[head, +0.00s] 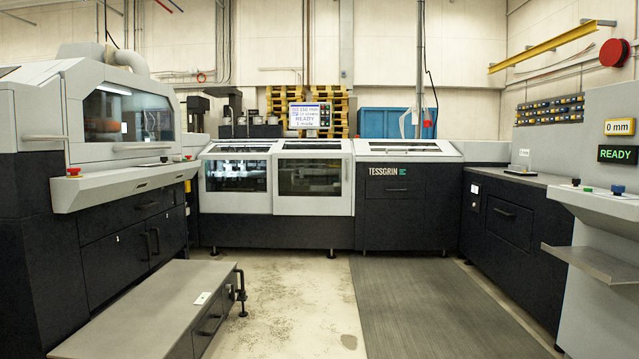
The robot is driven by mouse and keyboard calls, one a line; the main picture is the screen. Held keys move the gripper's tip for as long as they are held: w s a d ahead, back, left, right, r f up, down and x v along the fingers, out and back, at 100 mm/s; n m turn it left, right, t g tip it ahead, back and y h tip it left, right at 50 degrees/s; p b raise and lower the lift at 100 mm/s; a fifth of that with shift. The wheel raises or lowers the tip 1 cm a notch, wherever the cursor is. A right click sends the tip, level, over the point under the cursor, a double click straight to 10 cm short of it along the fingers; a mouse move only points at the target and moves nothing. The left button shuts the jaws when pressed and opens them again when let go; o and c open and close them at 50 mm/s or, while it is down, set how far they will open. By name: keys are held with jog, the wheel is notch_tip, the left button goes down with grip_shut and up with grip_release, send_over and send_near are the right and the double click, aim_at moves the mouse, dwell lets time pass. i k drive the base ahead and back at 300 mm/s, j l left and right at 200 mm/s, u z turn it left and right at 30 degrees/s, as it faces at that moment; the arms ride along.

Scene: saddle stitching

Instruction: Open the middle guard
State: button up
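Across the back stands a long light-grey and black machine with the word TESSGRIN on its front. Two windowed guards sit side by side on its left part. The right one of these (313,178), near the middle of the picture, looks shut, with a dark window in a pale frame. The left one (235,178) also looks shut. I cannot tell from the labels which is called the middle guard. A large windowed hood (122,113) is on the left machine, with a bar handle below its window. My gripper is not in view.
A low grey bench (150,300) stands at the front left. A dark ribbed mat (430,300) covers the right floor. Bare concrete floor (300,290) is clear between them. A grey shelf (600,262) juts out at right.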

aim_at(310, 177)
jog(key=i, duration=5.1)
